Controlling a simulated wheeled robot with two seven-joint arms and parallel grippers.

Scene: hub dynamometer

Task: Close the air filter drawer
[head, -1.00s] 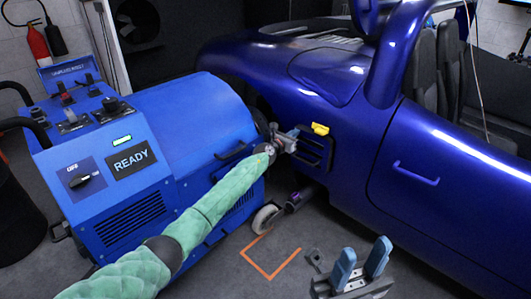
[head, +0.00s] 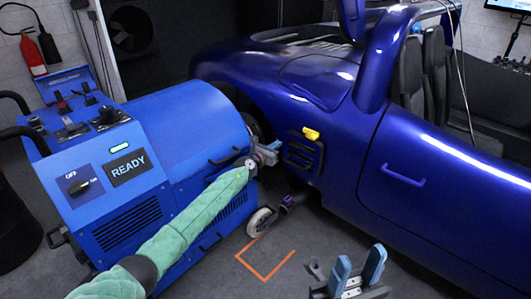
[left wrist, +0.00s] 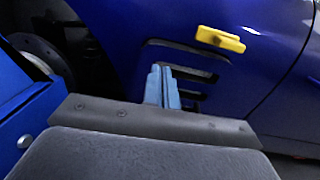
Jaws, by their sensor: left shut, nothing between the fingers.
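The blue machine marked READY (head: 160,130) stands at the left in the head view. A low dark handle (head: 211,242) on its right-hand side face, below vent slots, may belong to the air filter drawer; I cannot tell how far any drawer there stands out. My left gripper (head: 270,149) is shut and empty, beside the machine's upper right edge and in front of the car's side. Its blue fingers (left wrist: 161,86) are pressed together in the left wrist view. My right gripper (head: 358,268) is open and empty, low at the right. My left arm hides part of the side face.
The dark blue car (head: 350,120) stands close on the right, with a black side vent (head: 303,154) and a yellow piece (head: 311,133) above it.

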